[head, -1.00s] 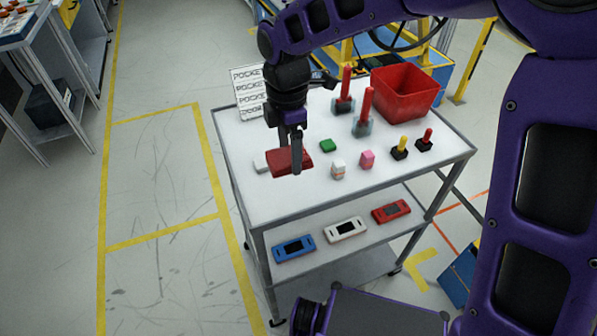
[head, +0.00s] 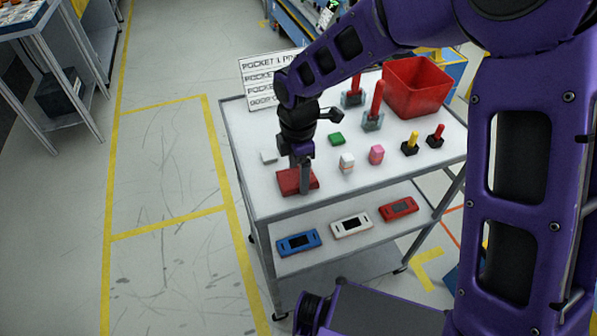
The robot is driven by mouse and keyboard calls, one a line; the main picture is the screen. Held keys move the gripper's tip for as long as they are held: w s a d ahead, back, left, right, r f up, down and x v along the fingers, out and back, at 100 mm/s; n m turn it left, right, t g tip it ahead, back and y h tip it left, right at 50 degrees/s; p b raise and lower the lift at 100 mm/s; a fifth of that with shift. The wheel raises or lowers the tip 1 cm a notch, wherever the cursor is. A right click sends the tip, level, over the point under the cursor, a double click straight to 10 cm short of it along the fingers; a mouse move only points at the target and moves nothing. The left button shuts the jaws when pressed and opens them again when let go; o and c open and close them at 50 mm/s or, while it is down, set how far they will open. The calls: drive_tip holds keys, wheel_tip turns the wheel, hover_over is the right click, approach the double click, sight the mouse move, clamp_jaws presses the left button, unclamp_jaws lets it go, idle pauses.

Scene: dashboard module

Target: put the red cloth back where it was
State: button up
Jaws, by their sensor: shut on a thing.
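The red cloth (head: 290,181) is a flat, dark red folded piece at the front left of the white cart top. My gripper (head: 304,188) points straight down and is shut on the cloth at its right part. The fingers hide a strip of the cloth. I cannot tell whether the cloth touches the cart top or hangs slightly above it.
A small white block (head: 268,157) lies behind the cloth. A white figure (head: 346,163), a pink block (head: 376,154) and a green block (head: 336,139) stand to the right. A red bin (head: 418,88) and a lettered sign (head: 258,83) are at the back. The cart top's (head: 262,204) front edge is close.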

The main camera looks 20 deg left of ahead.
sight(298, 176)
drive_tip(key=o, duration=1.2)
drive_tip(key=shift+o, duration=0.2)
wheel_tip(298, 176, up, 12)
drive_tip(key=p, duration=0.1)
